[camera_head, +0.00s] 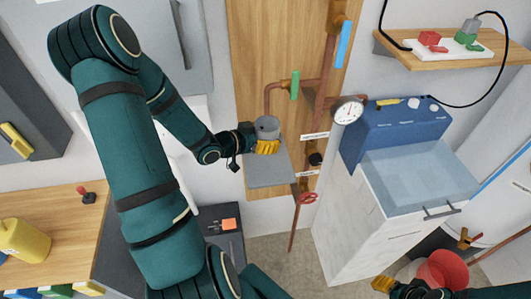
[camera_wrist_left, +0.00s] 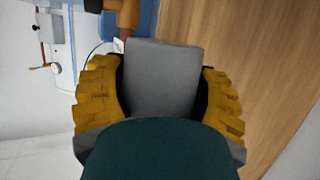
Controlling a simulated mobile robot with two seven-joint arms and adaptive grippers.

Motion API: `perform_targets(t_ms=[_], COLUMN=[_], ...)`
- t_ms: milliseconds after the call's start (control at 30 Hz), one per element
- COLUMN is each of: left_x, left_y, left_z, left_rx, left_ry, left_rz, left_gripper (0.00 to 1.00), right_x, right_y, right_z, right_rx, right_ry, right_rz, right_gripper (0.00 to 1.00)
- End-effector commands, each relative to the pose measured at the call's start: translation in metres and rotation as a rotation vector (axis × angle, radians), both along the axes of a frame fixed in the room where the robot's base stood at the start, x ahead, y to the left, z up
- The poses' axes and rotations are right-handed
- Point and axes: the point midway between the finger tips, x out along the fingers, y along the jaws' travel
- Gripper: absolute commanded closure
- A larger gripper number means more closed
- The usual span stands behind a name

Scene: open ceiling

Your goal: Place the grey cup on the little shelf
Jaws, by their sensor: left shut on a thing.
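The grey cup (camera_head: 267,127) is upright in my left gripper (camera_head: 265,147), whose yellow fingers are shut around it. The cup is over the back part of the little grey shelf (camera_head: 268,171), in front of the wooden panel; I cannot tell whether its base touches the shelf. In the left wrist view the cup (camera_wrist_left: 162,80) fills the space between the yellow fingers of the left gripper (camera_wrist_left: 160,95). My right gripper (camera_head: 383,284) shows only in part at the bottom right, and its finger gap is not clear.
A copper pipe (camera_head: 268,98) with a green handle (camera_head: 294,85) runs just above the cup. A gauge (camera_head: 348,111) and a blue box (camera_head: 400,128) are to the right. A red valve wheel (camera_head: 307,198) is below right of the shelf. The shelf's front is bare.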

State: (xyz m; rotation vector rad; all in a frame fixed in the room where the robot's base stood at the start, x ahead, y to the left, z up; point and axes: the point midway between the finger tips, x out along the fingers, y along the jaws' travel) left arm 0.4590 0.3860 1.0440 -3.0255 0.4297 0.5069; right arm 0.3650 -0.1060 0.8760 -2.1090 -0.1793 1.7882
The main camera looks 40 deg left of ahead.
Motion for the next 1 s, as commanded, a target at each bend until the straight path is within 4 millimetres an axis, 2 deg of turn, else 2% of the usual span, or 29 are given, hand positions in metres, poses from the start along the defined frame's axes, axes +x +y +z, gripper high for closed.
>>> perform_targets(t_ms=[33, 233, 500, 967, 1000], left_x=[0.000, 0.000, 0.000, 0.000, 0.000], left_y=[0.000, 0.000, 0.000, 0.000, 0.000], left_z=[-0.010, -0.026, -0.061, -0.067, -0.066], left_rx=[-0.004, -0.001, -0.001, 0.002, 0.002], left_ry=[0.001, -0.001, 0.000, -0.002, -0.002], left_rz=[0.000, 0.001, 0.000, 0.000, 0.000], left_gripper=[0.70, 0.70, 0.70, 0.70, 0.18], right_x=[0.000, 0.000, 0.000, 0.000, 0.000], right_y=[0.000, 0.000, 0.001, 0.001, 0.001], right_z=[-0.003, -0.004, -0.009, -0.014, -0.013], right_rx=[0.000, -0.001, -0.001, -0.002, -0.002], right_ry=[0.000, 0.000, 0.000, 0.000, 0.001], right_rz=[0.000, 0.000, 0.000, 0.001, 0.001], right_gripper=[0.53, 0.53, 0.53, 0.53, 0.53])
